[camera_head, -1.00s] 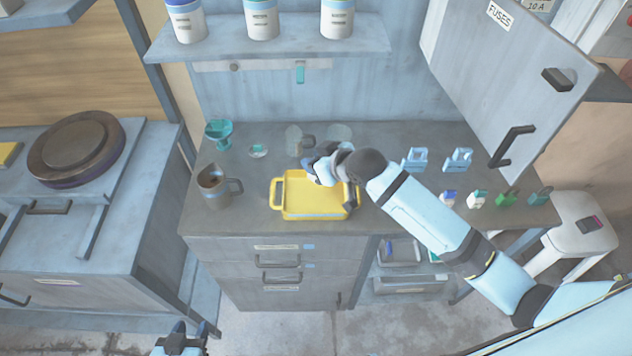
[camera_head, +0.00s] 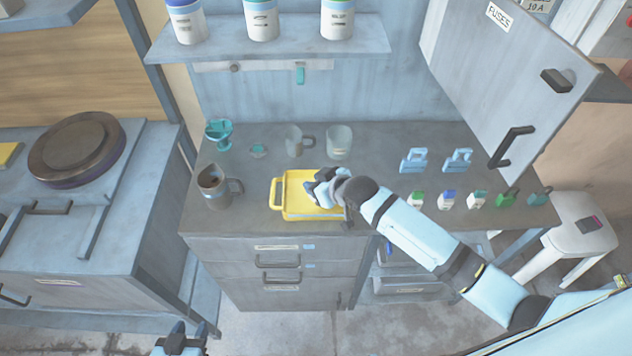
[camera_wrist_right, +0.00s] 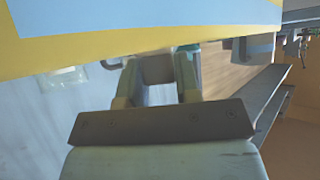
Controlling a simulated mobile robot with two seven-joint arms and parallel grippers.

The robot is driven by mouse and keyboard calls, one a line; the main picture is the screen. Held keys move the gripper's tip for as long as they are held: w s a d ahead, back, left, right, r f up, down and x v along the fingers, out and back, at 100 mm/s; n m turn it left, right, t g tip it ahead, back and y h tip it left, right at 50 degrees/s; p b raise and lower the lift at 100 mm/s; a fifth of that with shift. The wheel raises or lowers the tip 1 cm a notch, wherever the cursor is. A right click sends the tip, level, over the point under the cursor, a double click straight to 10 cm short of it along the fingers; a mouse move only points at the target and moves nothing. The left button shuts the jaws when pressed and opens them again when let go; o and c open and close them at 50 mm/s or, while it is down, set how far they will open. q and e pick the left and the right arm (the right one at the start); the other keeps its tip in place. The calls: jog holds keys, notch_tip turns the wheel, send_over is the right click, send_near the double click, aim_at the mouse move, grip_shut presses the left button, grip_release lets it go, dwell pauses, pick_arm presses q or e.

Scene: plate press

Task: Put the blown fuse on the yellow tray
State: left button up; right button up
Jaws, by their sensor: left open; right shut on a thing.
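The yellow tray (camera_head: 277,193) lies on the grey workbench, and its right part is covered by my right gripper. In the right wrist view the tray (camera_wrist_right: 130,45) fills the upper area, with a pale blue patch on it. My right gripper (camera_head: 318,190) is over the tray in the head view. The fuse is hidden in the head view. I cannot tell whether it touches the tray. My left gripper (camera_head: 182,340) is open and empty, low in front of the bench.
A brown jug (camera_head: 214,187) stands left of the tray. A grey mug (camera_head: 296,142) and a glass (camera_head: 339,142) stand behind it. The open FUSES door (camera_head: 500,80) overhangs the bench's right side.

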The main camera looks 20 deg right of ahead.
jog(key=o, duration=0.9)
jog(key=shift+s+r, duration=0.1)
jog(key=shift+r, duration=0.1)
jog(key=v, duration=1.1)
jog(key=shift+s+d, duration=0.1)
jog(key=s+f+m+h, duration=0.1)
jog(key=s+f, duration=0.5)
jog(key=s, duration=0.2)
jog(key=s+a+f+m+t+h, duration=0.1)
jog(key=s+f, duration=0.5)
jog(key=s, duration=0.3)
jog(key=shift+m, duration=0.4)
